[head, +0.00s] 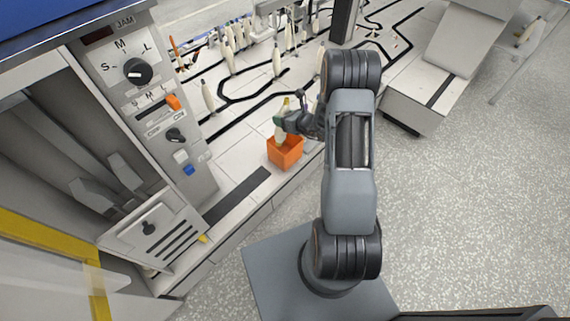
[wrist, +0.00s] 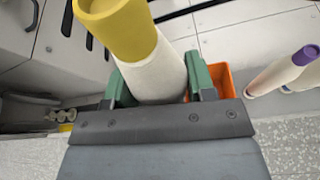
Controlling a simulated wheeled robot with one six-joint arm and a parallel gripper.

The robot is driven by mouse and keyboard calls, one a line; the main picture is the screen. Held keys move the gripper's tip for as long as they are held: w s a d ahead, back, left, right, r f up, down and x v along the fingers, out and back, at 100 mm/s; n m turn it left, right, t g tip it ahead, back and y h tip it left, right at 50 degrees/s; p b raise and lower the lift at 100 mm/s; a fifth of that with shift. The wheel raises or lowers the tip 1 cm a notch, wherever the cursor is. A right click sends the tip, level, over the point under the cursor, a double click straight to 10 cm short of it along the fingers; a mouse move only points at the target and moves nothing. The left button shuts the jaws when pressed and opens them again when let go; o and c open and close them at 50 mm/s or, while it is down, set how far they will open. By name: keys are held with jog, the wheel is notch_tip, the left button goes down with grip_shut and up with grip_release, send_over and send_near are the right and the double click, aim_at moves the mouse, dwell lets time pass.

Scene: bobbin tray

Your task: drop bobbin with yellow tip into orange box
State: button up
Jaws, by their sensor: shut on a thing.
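My gripper (head: 281,120) is shut on a cream bobbin with a yellow tip; the yellow tip (wrist: 120,25) and pale body (wrist: 155,72) fill the middle of the wrist view. The bobbin (head: 284,112) is close to upright in the head view. The green fingers (wrist: 160,86) clasp its sides. The orange box (head: 286,153) stands on the white table just below the bobbin in the head view. Part of the box (wrist: 222,76) shows behind the right finger in the wrist view. The bobbin's lower end is hidden by my gripper in the wrist view.
Several cream bobbins stand at the back, one (head: 208,96) near the control panel (head: 140,90). A bobbin with a purple tip (wrist: 305,55) is right of the box in the wrist view. A grey machine (head: 440,75) stands right. Open floor (head: 470,210) lies at right.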

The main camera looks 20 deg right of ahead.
jog(key=w+d+f+b, duration=0.1)
jog(key=d+f+b, duration=0.1)
jog(key=f+b, duration=0.3)
jog(key=w+d+f+b, duration=0.2)
jog(key=f+b, duration=0.4)
jog(key=f, duration=0.4)
jog(key=o, duration=1)
jog(key=shift+o, duration=0.2)
jog(key=p+v, duration=0.3)
jog(key=v, duration=1)
jog(key=shift+s+r, duration=0.2)
jog(key=shift+s, duration=0.15)
jog(key=shift+a, duration=0.1)
